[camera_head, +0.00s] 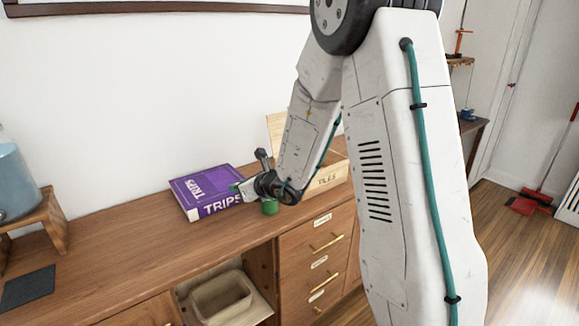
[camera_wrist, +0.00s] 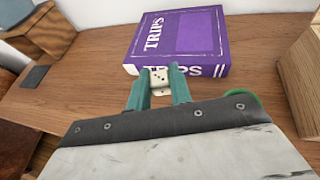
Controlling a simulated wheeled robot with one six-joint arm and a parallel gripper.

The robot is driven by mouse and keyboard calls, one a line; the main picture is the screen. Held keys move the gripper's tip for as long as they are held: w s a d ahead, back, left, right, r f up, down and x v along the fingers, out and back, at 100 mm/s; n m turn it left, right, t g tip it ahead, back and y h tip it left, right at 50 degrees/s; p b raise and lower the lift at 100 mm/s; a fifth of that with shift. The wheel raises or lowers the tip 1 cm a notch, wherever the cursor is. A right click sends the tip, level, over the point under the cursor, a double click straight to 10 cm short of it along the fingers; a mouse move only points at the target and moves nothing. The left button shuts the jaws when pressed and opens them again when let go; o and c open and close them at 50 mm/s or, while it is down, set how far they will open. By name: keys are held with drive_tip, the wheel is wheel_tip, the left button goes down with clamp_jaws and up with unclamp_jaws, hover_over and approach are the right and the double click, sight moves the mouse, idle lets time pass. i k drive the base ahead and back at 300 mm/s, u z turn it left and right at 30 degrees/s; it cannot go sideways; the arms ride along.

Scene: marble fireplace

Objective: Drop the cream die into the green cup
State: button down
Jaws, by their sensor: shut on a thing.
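The cream die (camera_wrist: 159,77) with dark pips shows between the two green fingertips of my gripper (camera_wrist: 158,84) in the wrist view. My gripper is shut on it, in front of the purple book's near side. In the head view my gripper (camera_head: 237,187) is over the wooden counter by the book, and the die cannot be made out there. The green cup (camera_head: 270,208) stands on the counter below my wrist, near the front edge, its upper part hidden. In the wrist view only a bit of the cup's green rim (camera_wrist: 247,98) shows, right of the fingers, behind my gripper's body.
The purple book (camera_head: 204,187) labelled TRIPS lies on the counter (camera_head: 120,237). A wooden box (camera_head: 325,180) marked TILES stands to the right. A small wooden stand (camera_head: 47,222) with a blue container (camera_head: 14,185) and a dark mat (camera_head: 27,287) are left. The counter between is clear.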

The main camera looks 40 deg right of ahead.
sight(270, 210)
drive_tip(key=u, duration=0.05)
drive_tip(key=i, duration=1)
drive_tip(key=u, duration=0.6)
